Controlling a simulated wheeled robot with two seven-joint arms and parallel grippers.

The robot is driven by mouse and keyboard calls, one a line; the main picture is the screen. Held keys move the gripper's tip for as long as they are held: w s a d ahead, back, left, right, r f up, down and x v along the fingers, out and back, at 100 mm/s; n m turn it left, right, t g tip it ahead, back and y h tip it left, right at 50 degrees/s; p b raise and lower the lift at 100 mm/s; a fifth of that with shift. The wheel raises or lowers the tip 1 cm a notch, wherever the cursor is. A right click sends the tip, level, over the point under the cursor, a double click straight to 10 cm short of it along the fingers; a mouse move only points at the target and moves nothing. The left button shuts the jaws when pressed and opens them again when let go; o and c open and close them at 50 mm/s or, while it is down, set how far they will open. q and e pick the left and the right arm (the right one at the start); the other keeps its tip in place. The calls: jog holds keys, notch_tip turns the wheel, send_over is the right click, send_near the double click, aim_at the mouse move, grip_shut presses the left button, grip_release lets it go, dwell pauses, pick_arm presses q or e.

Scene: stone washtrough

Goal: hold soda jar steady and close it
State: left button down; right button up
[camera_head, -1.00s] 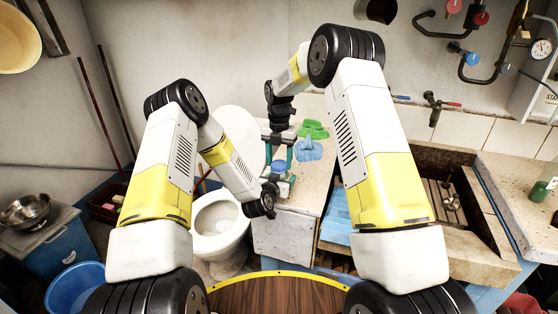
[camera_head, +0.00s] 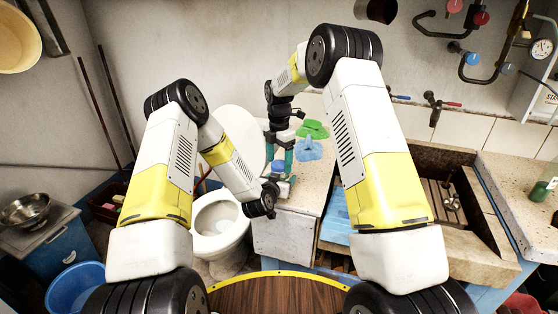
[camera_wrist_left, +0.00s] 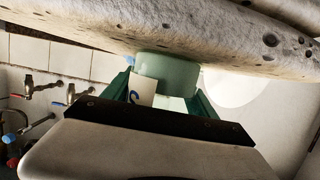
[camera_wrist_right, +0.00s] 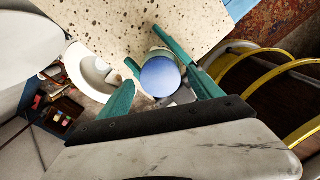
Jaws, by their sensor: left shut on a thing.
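The soda jar (camera_head: 283,187) stands at the left end of the stone counter, with a round blue lid (camera_head: 278,167) at its top. My left gripper (camera_wrist_left: 165,85) is shut on the jar; the pale green jar and part of its white label (camera_wrist_left: 141,91) show between the fingers. My right gripper (camera_head: 278,152) points down over the jar. In the right wrist view the blue lid (camera_wrist_right: 160,77) lies between its spread teal fingers, with gaps beside it, so that gripper is open. How tightly the lid sits on the jar cannot be told.
A green cloth-like item (camera_head: 313,129) and a blue one (camera_head: 308,149) lie on the counter (camera_head: 312,190) behind the jar. A toilet (camera_head: 218,240) stands just left of the counter. The stone trough (camera_head: 470,262) is to the right. Taps and pipes line the wall.

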jog(key=shift+r, duration=2.3)
jog(key=shift+c, duration=0.3)
jog(key=shift+r+n, duration=1.1)
jog(key=shift+r, duration=0.65)
jog(key=shift+f, duration=0.1)
jog(key=shift+f, duration=3.95)
jog(key=shift+c, duration=0.2)
